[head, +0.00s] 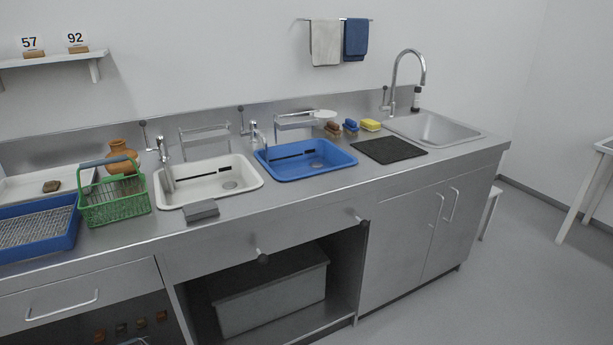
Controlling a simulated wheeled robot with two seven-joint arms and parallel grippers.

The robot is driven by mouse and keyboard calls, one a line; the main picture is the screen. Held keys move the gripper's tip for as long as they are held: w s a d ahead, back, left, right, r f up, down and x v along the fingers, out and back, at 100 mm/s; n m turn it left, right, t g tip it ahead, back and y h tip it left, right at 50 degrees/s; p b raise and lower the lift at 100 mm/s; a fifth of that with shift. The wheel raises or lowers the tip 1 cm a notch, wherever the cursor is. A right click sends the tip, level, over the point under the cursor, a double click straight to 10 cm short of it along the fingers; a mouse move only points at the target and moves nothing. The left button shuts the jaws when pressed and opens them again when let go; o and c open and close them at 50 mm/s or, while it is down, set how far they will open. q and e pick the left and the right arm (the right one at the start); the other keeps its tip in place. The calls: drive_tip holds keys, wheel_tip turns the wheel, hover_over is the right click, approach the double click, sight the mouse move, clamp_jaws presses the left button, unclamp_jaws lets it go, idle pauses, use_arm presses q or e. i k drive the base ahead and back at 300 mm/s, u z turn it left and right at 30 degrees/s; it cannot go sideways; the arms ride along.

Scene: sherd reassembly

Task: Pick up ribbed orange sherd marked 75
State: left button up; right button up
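No number 75 can be read anywhere in the head view, so I cannot tell which piece is the ribbed orange sherd. Several small orange and brown pieces (122,328) show in the dark open space under the counter at the lower left, too small to read marks or ribbing. A brown sherd (51,186) lies in the white tray (22,185) at the back left of the counter. An orange-brown pot (121,155) stands behind the green basket (113,205). Neither of my grippers is in view.
A blue tray with a mesh (66,243), a white basin (252,174), a blue basin (341,158) and a grey block (201,210) stand on the steel counter. Cards 57 (29,43) and 92 (75,38) stand on a wall shelf.

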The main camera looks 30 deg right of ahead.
sight(51, 186)
drive_tip(key=u, duration=1)
drive_tip(key=k, duration=1.3)
drive_tip(key=u, duration=1.35)
drive_tip(key=i, duration=1.5)
drive_tip(key=z, duration=0.3)
drive_tip(key=i, duration=1.65)
drive_tip(key=z, duration=1.8)
drive_tip(key=i, duration=0.7)
drive_tip(key=z, duration=0.6)
